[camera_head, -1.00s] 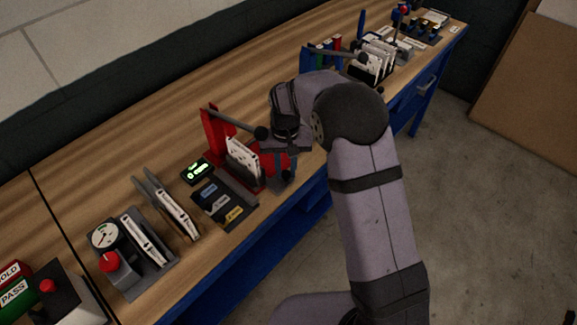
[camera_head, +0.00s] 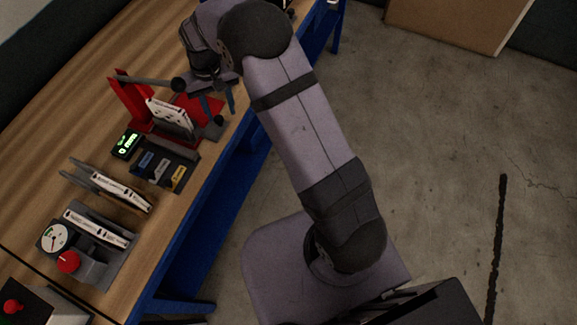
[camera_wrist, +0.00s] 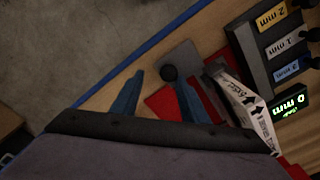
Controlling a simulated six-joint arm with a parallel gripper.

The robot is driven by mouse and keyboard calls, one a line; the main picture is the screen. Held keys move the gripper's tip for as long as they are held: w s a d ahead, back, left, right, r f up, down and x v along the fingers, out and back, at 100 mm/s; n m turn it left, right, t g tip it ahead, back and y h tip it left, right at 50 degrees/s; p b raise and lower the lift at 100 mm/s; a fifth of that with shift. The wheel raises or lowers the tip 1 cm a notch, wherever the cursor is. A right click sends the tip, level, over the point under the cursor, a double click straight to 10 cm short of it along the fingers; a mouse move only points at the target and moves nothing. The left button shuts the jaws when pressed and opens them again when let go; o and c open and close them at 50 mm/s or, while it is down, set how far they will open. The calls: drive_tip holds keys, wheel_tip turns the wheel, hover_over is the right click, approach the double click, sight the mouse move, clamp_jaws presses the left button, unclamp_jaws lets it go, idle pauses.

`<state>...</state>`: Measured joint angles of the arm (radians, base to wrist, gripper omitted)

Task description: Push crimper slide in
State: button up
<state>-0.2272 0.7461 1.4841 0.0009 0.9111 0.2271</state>
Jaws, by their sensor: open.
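The red crimper (camera_head: 130,98) stands on the bench, with a dark lever ending in a ball (camera_head: 178,85). A white boxed filter (camera_head: 172,117) stands upright at its slide and also shows in the wrist view (camera_wrist: 240,97). The slide's grey plate (camera_wrist: 184,58) carries a black knob (camera_wrist: 169,72) at the bench's front side; the knob also shows in the head view (camera_head: 218,120). My gripper (camera_head: 218,105) is open and empty over the red base, with its blue fingers pointing down. In the wrist view, the knob lies between the fingertips (camera_wrist: 157,82), nearer one finger; contact cannot be told.
A black block with labelled size slots (camera_head: 165,165) and a green-lit display (camera_head: 127,144) sit beside the crimper. Beyond them are a slotted rack (camera_head: 108,185) and a gauge fixture with a red knob (camera_head: 68,261). Bare floor lies right of the bench.

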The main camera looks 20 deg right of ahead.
drive_tip(key=w+d, duration=0.2)
drive_tip(key=d, duration=0.1)
drive_tip(key=shift+w+r, duration=0.2)
drive_tip(key=shift+w, duration=0.2)
wheel_tip(320, 180, up, 6)
drive_tip(key=b, duration=0.2)
drive_tip(key=s+d+f+b, duration=0.1)
drive_tip(key=s+d+f, duration=0.1)
drive_tip(key=s, duration=0.7)
drive_tip(key=s+d+f+b, duration=0.2)
drive_tip(key=s+d, duration=0.1)
drive_tip(key=s, duration=0.7)
drive_tip(key=s+d+f+b, duration=0.1)
drive_tip(key=s+d+f, duration=0.2)
drive_tip(key=s, duration=0.6)
drive_tip(key=shift+s, duration=0.15)
drive_tip(key=shift+r, duration=0.1)
